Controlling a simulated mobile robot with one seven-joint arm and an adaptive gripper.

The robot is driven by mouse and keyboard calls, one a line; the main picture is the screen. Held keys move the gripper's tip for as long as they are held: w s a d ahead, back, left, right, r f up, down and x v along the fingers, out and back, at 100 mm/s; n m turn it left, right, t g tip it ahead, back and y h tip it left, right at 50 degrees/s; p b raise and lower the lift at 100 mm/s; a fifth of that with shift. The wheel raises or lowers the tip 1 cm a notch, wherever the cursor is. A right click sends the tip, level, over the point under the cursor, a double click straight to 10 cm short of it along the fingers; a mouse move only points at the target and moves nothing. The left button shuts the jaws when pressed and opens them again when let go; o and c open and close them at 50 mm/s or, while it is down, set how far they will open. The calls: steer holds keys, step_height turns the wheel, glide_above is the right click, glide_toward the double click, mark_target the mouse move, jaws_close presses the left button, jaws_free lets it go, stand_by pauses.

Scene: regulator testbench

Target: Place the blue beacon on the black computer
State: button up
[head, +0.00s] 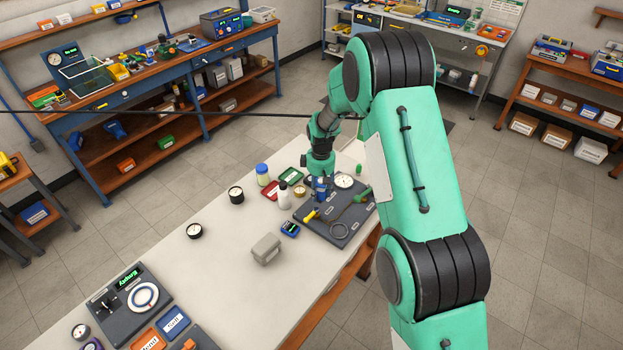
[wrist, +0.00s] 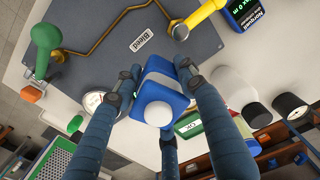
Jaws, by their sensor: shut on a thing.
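My gripper (head: 321,188) is at the far end of the pale table, over the dark board.
The dark board (head: 340,233) carries a bent pipe, a yellow-handled part and a green handle. A white bottle (head: 284,199), round gauges, a blue meter (head: 290,229) and a grey box (head: 266,250) stand nearby. The table's middle left (head: 225,275) is clear.

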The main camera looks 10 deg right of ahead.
steer(key=shift+s, duration=0.4)
steer(key=shift+w, duration=0.1)
steer(key=w, duration=0.5)
steer(key=w+a+f, duration=0.1)
steer(key=w, duration=0.9)
steer(key=shift+w+a+f+p, duration=0.1)
steer(key=shift+a+f+p, duration=0.15)
steer(key=shift+a+p, duration=0.05)
steer(key=shift+w, duration=0.15)
steer(key=shift+w, duration=0.2)
steer(key=shift+f, duration=1.8)
steer(key=shift+f, duration=0.15)
steer(key=o, duration=1.2)
steer(key=shift+o, duration=0.2)
